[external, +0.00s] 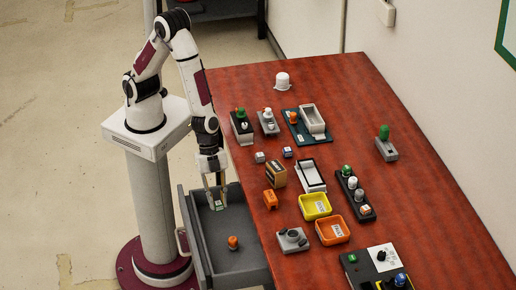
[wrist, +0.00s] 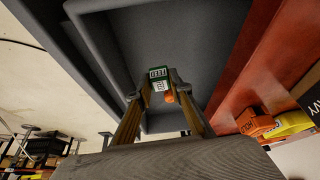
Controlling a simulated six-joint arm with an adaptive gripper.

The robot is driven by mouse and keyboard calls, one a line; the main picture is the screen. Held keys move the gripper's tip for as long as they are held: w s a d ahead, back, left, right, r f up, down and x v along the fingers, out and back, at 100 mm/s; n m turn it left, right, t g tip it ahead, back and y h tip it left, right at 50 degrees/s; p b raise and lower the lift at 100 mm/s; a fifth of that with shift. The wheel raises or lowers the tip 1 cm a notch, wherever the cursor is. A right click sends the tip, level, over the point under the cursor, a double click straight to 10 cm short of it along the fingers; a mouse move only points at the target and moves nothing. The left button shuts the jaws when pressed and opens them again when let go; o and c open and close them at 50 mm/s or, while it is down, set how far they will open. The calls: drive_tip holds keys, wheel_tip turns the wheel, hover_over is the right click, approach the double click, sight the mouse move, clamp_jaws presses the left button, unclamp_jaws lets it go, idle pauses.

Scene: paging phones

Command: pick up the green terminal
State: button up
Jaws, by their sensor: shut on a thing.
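The green terminal, a small block with green and white faces, is between my fingertips in the wrist view (wrist: 158,79). In the external view it shows as a small green and white patch (external: 220,206) at the fingertips. My gripper (external: 215,199) points down over the open grey drawer (external: 205,240) and is shut on the terminal; its two fingers also show in the wrist view (wrist: 160,92). I cannot tell whether the terminal touches the drawer floor.
An orange knob-like piece (external: 233,242) stands in the drawer, near the front. The drawer walls surround my gripper, and the red table (external: 400,120) is to the right. On it are a yellow tray (external: 304,208), an orange tray (external: 321,234) and an orange block (external: 270,199).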

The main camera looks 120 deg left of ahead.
drive_tip(key=w+d, duration=1.3)
drive_tip(key=d, duration=0.1)
drive_tip(key=shift+w, duration=0.4)
idle(0.9)
